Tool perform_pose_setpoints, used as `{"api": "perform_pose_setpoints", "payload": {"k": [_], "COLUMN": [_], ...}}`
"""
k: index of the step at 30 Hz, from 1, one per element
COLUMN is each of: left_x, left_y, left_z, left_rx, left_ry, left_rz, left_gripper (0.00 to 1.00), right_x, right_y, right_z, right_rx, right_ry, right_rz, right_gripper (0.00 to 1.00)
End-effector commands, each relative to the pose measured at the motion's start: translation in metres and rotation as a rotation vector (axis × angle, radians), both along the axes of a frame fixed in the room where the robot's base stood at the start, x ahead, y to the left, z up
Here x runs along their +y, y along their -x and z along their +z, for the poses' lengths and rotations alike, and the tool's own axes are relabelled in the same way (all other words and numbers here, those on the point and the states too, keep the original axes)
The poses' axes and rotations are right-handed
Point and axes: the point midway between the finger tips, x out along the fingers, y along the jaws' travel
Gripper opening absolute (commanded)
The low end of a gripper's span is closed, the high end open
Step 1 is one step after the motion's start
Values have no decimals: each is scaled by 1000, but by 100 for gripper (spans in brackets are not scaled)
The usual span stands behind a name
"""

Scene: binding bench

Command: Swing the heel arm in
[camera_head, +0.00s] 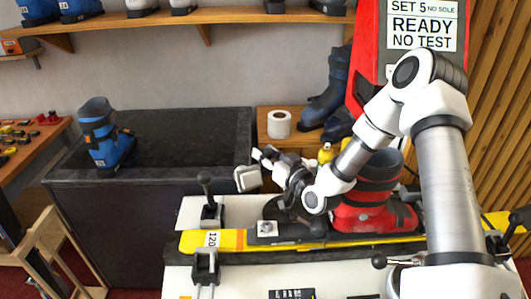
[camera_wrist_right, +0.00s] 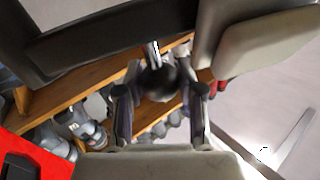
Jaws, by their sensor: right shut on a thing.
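My right arm (camera_head: 442,160) comes in from the right. Its gripper (camera_head: 258,167) is over the left part of the bench, beside a red-and-black ski boot (camera_head: 371,196) on a yellow ski (camera_head: 185,243). In the right wrist view a black ball knob (camera_wrist_right: 158,82) on a metal stem sits between the fingers of this gripper (camera_wrist_right: 160,105), which is shut on it. The head view hides that knob. A separate black ball (camera_head: 380,260) on a silver rod is at the front right of the bench. I cannot tell which part is the heel arm. My left gripper is not in view.
A dark clamp (camera_head: 207,261) and a knobbed clamp (camera_head: 211,212) stand at the ski's left end. A red panel (camera_head: 366,55) rises behind the boot. A blue boot (camera_head: 98,130) stands on a dark counter (camera_head: 190,135). A paper roll (camera_head: 279,124) is behind the gripper.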

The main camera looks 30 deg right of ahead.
Motion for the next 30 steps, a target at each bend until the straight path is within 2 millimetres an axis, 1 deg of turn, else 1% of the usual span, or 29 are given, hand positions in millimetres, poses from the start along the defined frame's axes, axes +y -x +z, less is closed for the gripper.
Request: {"api": "perform_pose_setpoints", "payload": {"k": [1,2,3,4,13,16,20,24,30], "left_x": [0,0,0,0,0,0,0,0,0], "left_y": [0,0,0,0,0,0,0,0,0], "left_z": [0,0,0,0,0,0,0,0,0], "left_rx": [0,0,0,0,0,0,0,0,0], "left_ry": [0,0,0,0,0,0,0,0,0], "left_rz": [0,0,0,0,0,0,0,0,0], "left_gripper": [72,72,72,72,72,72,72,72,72], "right_x": [0,0,0,0,0,-2,-3,-5,-6], "right_y": [-1,-1,-1,-1,0,8,32,64,97], "right_z": [2,2,2,2,1,0,0,1,1], "right_rx": [-5,-5,-5,-4,-2,0,0,-2,-5], "right_ry": [2,2,2,2,1,-1,-8,-10,-10], "right_rz": [-1,-1,-2,-2,-1,-4,-6,-8,-6], "right_gripper": [0,44,59,63,63,63,63,63,63]}}
